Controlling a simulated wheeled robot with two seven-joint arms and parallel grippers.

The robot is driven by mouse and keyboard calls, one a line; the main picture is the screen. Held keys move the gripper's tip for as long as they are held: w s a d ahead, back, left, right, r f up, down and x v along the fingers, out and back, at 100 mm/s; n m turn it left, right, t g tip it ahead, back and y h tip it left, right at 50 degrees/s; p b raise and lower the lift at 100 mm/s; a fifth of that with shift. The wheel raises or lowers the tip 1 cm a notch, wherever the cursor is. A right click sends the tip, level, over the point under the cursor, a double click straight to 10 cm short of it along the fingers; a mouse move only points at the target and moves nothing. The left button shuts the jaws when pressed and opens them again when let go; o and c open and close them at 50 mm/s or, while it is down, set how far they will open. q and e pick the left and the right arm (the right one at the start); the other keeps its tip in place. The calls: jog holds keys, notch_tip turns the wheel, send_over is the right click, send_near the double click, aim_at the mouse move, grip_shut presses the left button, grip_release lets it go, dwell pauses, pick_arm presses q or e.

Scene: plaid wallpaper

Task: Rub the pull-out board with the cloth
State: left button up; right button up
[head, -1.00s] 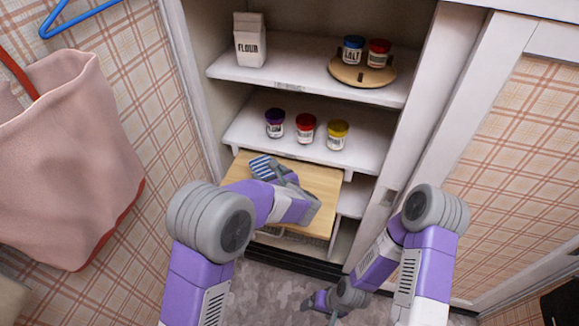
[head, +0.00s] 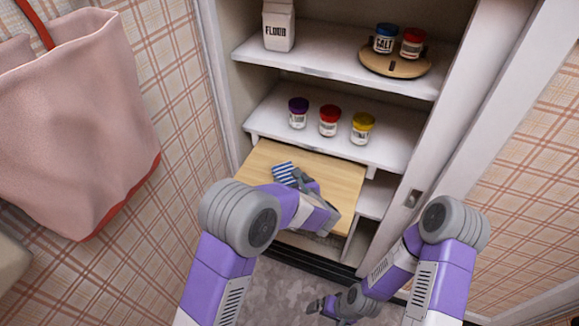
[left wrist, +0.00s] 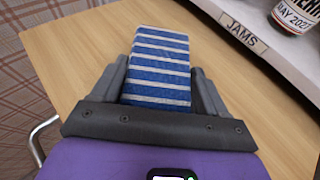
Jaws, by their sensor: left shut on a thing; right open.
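The pull-out board (head: 345,172) is a light wooden panel that sticks out below the middle shelf. It also fills much of the left wrist view (left wrist: 75,60). The cloth (head: 284,172) is a folded blue-and-white striped pad over the left middle part of the board. My left gripper (head: 299,178) is shut on the cloth, which shows between its fingers in the left wrist view (left wrist: 160,68). I cannot tell whether the cloth's underside touches the board. My right gripper (head: 317,306) is open and empty, low over the floor.
Purple, red and yellow-lidded jars (head: 329,121) stand on the shelf (head: 385,145) just above the board. A flour carton (head: 279,27) and a round wooden stand (head: 397,63) with two jars are higher up. A pink bag (head: 75,120) hangs at left.

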pick_arm(q)
jog(key=d, duration=0.1)
jog(key=s+d, duration=0.1)
jog(key=d, duration=0.1)
jog(key=shift+s+d+p, duration=0.1)
jog(key=shift+d+p, duration=0.1)
jog(key=shift+p, duration=0.15)
jog(key=a, duration=0.2)
jog(key=w+a+b, duration=0.1)
jog(key=a, duration=0.1)
jog(key=shift+w+f, duration=0.1)
notch_tip(320, 180, up, 4)
jog(key=shift+d+f+p, duration=0.1)
jog(key=shift+f+p, duration=0.1)
jog(key=shift+p, duration=0.9)
jog(key=shift+r+p, duration=1.6)
jog(key=shift+r, duration=0.75)
pick_arm(e)
notch_tip(320, 180, up, 5)
jog(key=shift+r, duration=0.2)
pick_arm(q)
jog(key=shift+f, duration=0.1)
